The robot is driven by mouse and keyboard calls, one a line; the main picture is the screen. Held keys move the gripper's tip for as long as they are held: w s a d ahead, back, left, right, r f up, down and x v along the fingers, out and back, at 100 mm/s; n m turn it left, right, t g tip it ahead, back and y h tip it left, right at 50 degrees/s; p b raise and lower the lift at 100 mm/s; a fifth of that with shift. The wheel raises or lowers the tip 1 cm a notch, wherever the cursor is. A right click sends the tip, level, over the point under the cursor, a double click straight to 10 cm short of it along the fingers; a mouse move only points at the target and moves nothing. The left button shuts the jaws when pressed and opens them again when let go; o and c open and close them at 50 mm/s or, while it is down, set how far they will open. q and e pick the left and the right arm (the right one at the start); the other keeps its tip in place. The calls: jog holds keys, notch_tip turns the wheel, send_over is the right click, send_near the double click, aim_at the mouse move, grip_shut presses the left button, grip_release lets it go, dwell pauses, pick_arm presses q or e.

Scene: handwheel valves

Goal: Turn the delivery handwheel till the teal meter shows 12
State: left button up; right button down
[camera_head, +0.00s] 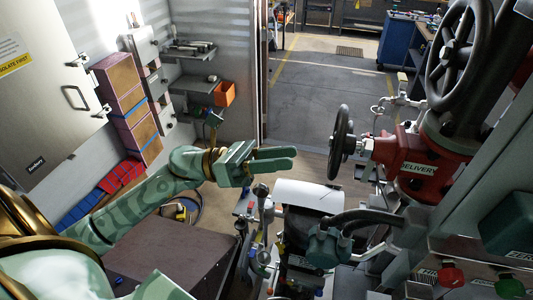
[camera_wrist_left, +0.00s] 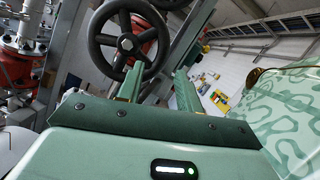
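The red valve body (camera_head: 405,160) carries a DELIVERY label at the right of the head view. Its dark delivery handwheel (camera_head: 342,143) stands upright on the body's left side, seen nearly edge-on. My left gripper (camera_head: 292,158) is left of this wheel and apart from it, its two green fingers pointing towards it. In the left wrist view the fingers (camera_wrist_left: 158,88) stand apart with nothing between them. A dark spoked handwheel (camera_wrist_left: 128,42) with red behind it shows beyond them, probably the delivery one. I see no readable teal meter. My right gripper is not in view.
A larger handwheel (camera_head: 458,50) stands above the red body. A teal fitting (camera_head: 328,247) with a dark hose lies below, among pipes. A teal box (camera_head: 508,222) is at the right edge. Shelves (camera_head: 195,85) line the left wall. Space between gripper and wheel looks clear.

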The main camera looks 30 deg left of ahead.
aim_at(350, 149)
pick_arm(q)
jog(key=p+x, duration=0.4)
jog(key=x, duration=0.4)
jog(key=shift+d+p, duration=0.35)
jog(key=shift+d, duration=0.1)
jog(key=shift+w+f, duration=0.1)
grip_shut()
